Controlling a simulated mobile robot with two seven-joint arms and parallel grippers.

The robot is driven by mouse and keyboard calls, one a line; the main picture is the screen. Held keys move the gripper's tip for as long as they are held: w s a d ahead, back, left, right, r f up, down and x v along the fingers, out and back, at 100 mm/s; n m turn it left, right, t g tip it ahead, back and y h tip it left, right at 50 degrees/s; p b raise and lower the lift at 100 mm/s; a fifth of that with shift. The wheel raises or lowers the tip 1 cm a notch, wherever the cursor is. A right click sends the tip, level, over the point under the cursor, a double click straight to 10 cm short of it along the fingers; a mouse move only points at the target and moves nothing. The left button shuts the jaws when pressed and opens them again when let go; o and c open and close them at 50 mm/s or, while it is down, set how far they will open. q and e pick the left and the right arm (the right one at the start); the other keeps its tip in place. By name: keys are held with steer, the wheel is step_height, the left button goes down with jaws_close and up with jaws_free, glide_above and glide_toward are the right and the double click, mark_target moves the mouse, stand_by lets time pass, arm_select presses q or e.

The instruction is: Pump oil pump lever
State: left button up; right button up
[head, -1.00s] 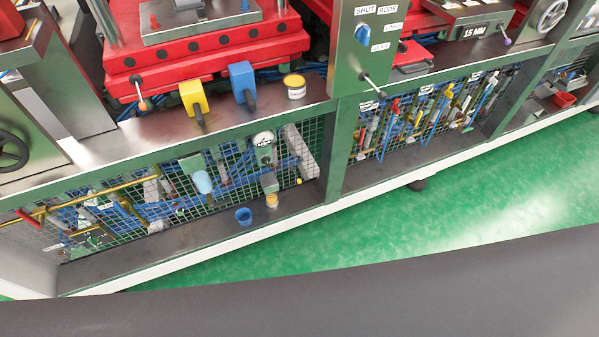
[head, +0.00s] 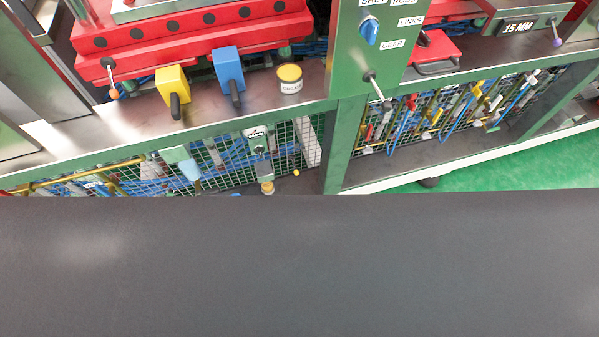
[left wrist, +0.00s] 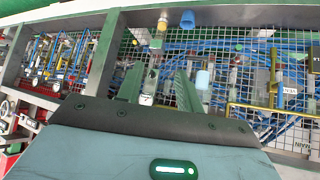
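A small unit with a dial (head: 257,140) is on the mesh panel under the machine in the head view. A small yellow knob (head: 297,172) sits just right of it and looks like the end of the pump lever; the lever's shaft is hard to make out. A light-blue cylinder (head: 190,168) hangs to its left. In the left wrist view my left gripper (left wrist: 158,82) has its two green fingers apart and empty, facing the mesh. The yellow knob (left wrist: 135,42) shows small beyond them. My right gripper is in neither view.
A green post (head: 345,150) stands right of the mesh bay. A steel ledge (head: 130,125) runs above it, with yellow (head: 173,85) and blue (head: 228,68) blocks and a yellow-lidded tin (head: 290,78). A blue cup (left wrist: 187,19) stands near the unit. Green floor is open at right.

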arm_select(q)
steer(key=shift+s+f, duration=0.15)
steer(key=shift+s, duration=0.1)
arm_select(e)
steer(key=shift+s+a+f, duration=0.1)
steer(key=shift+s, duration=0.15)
arm_select(q)
steer(key=shift+w, duration=0.1)
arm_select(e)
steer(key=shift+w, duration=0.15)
